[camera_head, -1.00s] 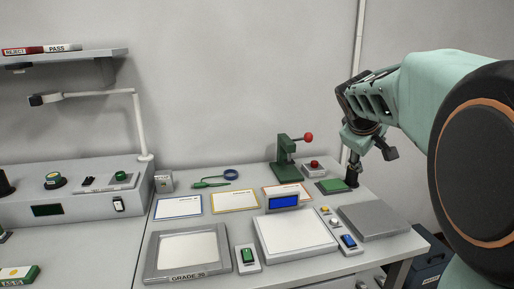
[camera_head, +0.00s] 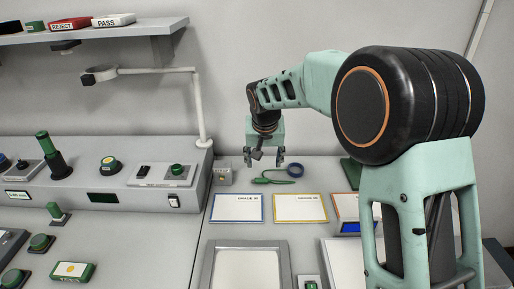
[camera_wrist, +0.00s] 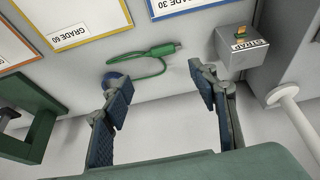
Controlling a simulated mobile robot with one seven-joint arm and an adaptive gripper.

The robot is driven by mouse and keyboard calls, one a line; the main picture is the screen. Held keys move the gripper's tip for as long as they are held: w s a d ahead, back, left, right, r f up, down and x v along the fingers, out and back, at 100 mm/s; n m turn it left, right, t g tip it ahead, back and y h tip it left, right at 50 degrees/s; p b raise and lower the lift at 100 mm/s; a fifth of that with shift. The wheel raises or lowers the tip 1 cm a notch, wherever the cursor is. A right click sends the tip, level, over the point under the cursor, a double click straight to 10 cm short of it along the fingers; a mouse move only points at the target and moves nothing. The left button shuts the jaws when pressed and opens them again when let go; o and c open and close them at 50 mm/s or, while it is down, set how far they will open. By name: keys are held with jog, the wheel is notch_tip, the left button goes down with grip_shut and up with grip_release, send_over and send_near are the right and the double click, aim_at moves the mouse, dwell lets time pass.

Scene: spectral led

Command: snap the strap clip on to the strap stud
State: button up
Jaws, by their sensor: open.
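The green strap clip (camera_head: 262,181) lies on the bench, joined by a green cord to a blue band (camera_head: 296,171). In the wrist view the clip (camera_wrist: 163,51) lies beyond my fingertips, and the blue band (camera_wrist: 113,77) is partly hidden by the left finger. The small grey box (camera_head: 222,176) left of the clip reads STRAP in the wrist view and bears the brass-coloured strap stud (camera_wrist: 240,32) on top. My gripper (camera_head: 264,160) is open and empty above the bench, near the clip. Its spread fingers (camera_wrist: 159,80) also show in the wrist view.
Grade cards with blue (camera_head: 237,208) and yellow (camera_head: 300,208) borders lie in front of the clip. A lamp arm (camera_head: 199,110) stands left of the box, beside the control console (camera_head: 105,200). A green press base (camera_wrist: 35,130) shows at the wrist view's left edge.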

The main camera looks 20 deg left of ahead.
aim_at(261, 179)
jog(key=x, duration=1.1)
jog(key=shift+s+a, duration=0.15)
jog(key=shift+a, duration=0.2)
jog(key=c, duration=1)
jog(key=o, duration=1.2)
